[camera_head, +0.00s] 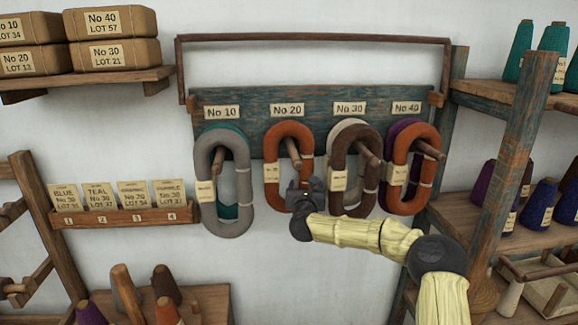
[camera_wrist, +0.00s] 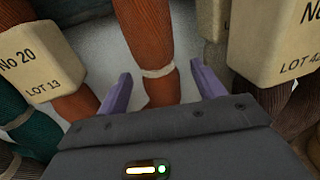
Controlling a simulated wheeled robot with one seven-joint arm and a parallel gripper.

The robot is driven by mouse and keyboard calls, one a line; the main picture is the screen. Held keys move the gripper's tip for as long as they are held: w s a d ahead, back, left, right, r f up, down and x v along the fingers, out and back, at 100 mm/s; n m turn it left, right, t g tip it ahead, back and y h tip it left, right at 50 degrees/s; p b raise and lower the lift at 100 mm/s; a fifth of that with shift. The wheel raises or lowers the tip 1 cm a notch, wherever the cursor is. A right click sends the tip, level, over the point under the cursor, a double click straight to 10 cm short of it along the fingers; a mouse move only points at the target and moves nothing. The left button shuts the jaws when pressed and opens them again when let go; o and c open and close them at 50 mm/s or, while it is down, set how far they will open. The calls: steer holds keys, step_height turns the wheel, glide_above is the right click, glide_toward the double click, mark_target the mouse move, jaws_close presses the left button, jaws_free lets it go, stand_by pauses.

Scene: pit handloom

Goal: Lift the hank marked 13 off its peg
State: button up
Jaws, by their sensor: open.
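The hank marked 13 is orange (camera_head: 272,150) and hangs on the peg under the No 20 plate (camera_head: 287,110). Its tag, reading No 20 LOT 13, shows in the wrist view (camera_wrist: 28,62) on the left strand. My gripper (camera_head: 306,186) is at the hank's lower right. In the wrist view my gripper (camera_wrist: 160,86) is open, with its purple fingers on either side of the hank's right strand (camera_wrist: 148,40), which has a pale tie. I cannot tell whether either finger touches it. My gripper hides part of the hank's lower right in the head view.
A grey hank (camera_head: 227,220) with a teal one behind hangs left. A brown hank (camera_head: 338,160) with a pale one behind hangs close on the right, then another orange hank (camera_head: 402,205) with purple behind. A card rack (camera_head: 125,217) is on the left wall.

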mark_target(307, 167)
stand_by(0.5)
steer(key=c, duration=1.1)
steer(key=shift+r+b, duration=0.1)
steer(key=shift+b, duration=0.25)
steer(key=shift+c, duration=0.2)
steer(key=shift+s+d+r+b, duration=0.1)
steer(key=shift+s+r+b, duration=0.2)
steer(key=shift+b, duration=0.35)
step_height(307, 167, up, 6)
steer(key=shift+w+f+b, duration=0.1)
steer(key=shift+b, duration=1.05)
steer(key=shift+s, duration=0.2)
steer(key=s+d+b, duration=0.2)
steer(key=s+b, duration=0.2)
steer(key=s, duration=0.5)
steer(key=s+d+b, duration=0.1)
steer(key=s+b, duration=0.4)
steer(key=s, duration=0.5)
steer(key=shift+d+r, duration=0.2)
steer(key=shift+d, duration=0.2)
